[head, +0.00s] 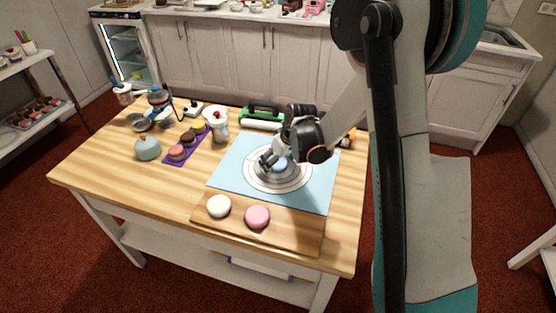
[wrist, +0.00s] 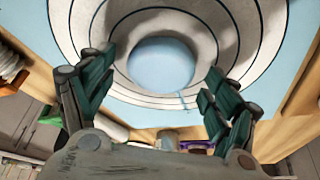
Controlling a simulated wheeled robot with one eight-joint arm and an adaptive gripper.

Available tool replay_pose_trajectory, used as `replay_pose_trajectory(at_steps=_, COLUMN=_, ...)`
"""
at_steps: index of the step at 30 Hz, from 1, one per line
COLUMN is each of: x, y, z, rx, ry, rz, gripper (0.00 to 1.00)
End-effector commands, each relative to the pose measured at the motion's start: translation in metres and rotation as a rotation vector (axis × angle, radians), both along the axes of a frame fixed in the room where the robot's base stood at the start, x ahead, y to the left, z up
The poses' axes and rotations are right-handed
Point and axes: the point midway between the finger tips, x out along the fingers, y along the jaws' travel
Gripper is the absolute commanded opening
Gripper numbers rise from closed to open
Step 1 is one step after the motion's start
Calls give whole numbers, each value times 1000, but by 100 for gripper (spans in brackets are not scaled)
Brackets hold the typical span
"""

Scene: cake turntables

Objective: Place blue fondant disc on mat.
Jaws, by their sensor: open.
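The blue fondant disc (wrist: 160,65) is pale blue and round, and sits at the middle of the white ringed turntable (wrist: 235,45). In the head view the disc (head: 280,166) is partly covered by my gripper (head: 270,163). The turntable (head: 262,181) stands on a light blue mat (head: 233,160). In the wrist view my gripper (wrist: 155,85) is open, its fingers apart on the left and right of the disc's near side. I cannot tell whether the fingers touch the disc.
A green-handled item (head: 262,116) is behind.

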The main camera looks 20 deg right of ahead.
Motion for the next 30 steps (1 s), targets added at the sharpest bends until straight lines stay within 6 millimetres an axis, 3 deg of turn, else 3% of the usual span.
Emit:
replay_pose_trajectory(at_steps=5, x=-3, y=-1, z=13, rx=0, ry=0, rz=-1, gripper=81)
replay_pose_trajectory(at_steps=18, x=-34, y=-14, z=93, rx=0, ry=0, rz=-1, gripper=81)
replay_pose_trajectory(at_steps=30, x=-53, y=-16, z=131, rx=-2, ry=-8, rz=-17, gripper=81)
